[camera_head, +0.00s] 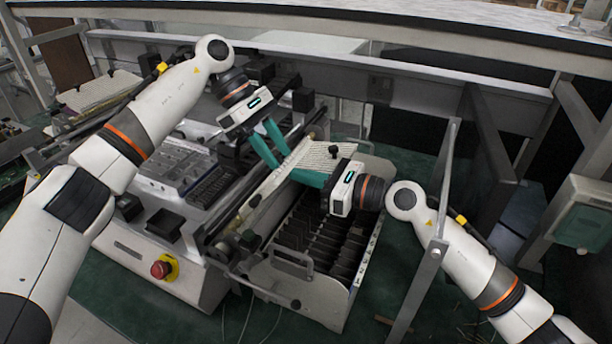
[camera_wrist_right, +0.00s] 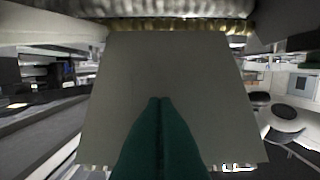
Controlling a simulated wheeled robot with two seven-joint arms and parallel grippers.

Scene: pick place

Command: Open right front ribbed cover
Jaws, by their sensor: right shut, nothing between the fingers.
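The ribbed cover (camera_head: 314,156) is a pale, lined sheet with a dark knob, tilted above the right front bin (camera_head: 352,287). My right gripper (camera_head: 296,176) is shut and empty, its teal fingers against or just beside the cover's lower part. In the right wrist view, the shut fingers (camera_wrist_right: 158,102) point at a flat grey panel (camera_wrist_right: 170,70) with a brassy ribbed edge at its top. I cannot tell whether they touch it. My left gripper (camera_head: 284,160) has its two teal fingers apart, beside the cover's left edge.
The bin under the cover shows a row of dark slots. A grey machine with a red stop button (camera_head: 161,269) stands to the left. Another lined cover (camera_head: 95,90) lies at the far left. A metal post (camera_head: 438,200) stands close to my right arm.

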